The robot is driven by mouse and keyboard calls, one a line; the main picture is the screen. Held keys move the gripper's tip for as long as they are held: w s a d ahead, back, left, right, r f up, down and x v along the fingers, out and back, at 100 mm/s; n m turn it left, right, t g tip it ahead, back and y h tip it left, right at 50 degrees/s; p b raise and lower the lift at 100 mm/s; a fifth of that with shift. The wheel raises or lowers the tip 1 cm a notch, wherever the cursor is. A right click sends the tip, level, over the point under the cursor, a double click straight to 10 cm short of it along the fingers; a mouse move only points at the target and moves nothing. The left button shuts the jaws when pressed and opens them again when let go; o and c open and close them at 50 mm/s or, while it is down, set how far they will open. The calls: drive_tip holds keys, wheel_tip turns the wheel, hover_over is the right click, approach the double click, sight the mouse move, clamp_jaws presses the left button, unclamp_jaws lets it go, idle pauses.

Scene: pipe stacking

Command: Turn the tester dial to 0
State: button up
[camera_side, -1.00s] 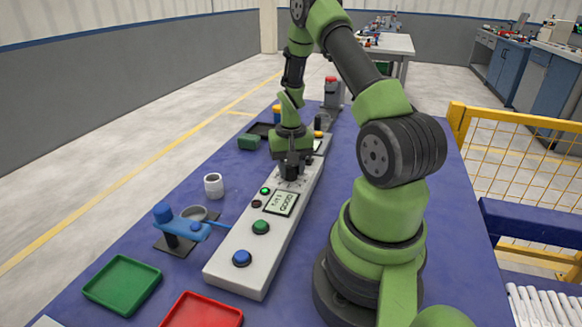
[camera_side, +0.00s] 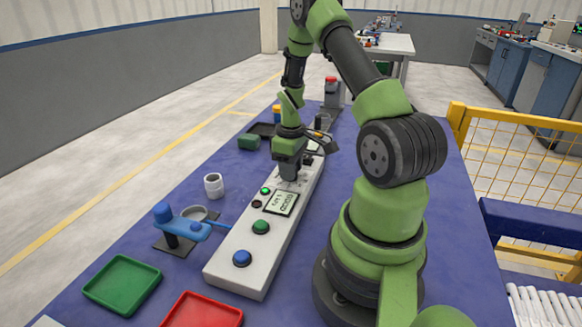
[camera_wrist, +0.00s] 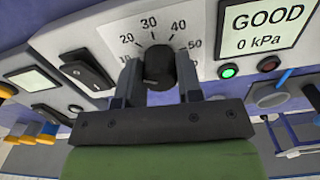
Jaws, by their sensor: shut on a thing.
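The tester (camera_side: 240,262) is a long pale panel on the blue table. Its dial (camera_wrist: 157,66) is a black knob between my two fingers in the wrist view. Numbers 20, 30, 40 and 50 show around it; the 0 mark is not visible. A faint mark on the knob seems to lie toward its lower left, but I cannot read its setting surely. My gripper (camera_wrist: 160,76) is shut on the dial, and in the side view (camera_side: 288,178) it hides the dial. The tester screen (camera_wrist: 263,28) reads GOOD and 0 kPa.
A lit green lamp (camera_wrist: 228,71) and a dark red lamp (camera_wrist: 267,64) sit under the screen. A black rocker switch (camera_wrist: 86,70) is left of the dial. A blue clamp fixture (camera_side: 190,228), a white pipe piece (camera_side: 213,185), a green tray (camera_side: 122,284) and a red tray (camera_side: 203,312) stand nearby.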

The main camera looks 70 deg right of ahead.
drive_tip(key=n, duration=0.6)
drive_tip(key=shift+n, duration=0.3)
drive_tip(key=n, duration=0.5)
drive_tip(key=shift+n, duration=0.3)
drive_tip(key=o, duration=0.9)
wheel_tip(320, 180, up, 10)
drive_tip(key=shift+a, duration=0.1)
idle(0.3)
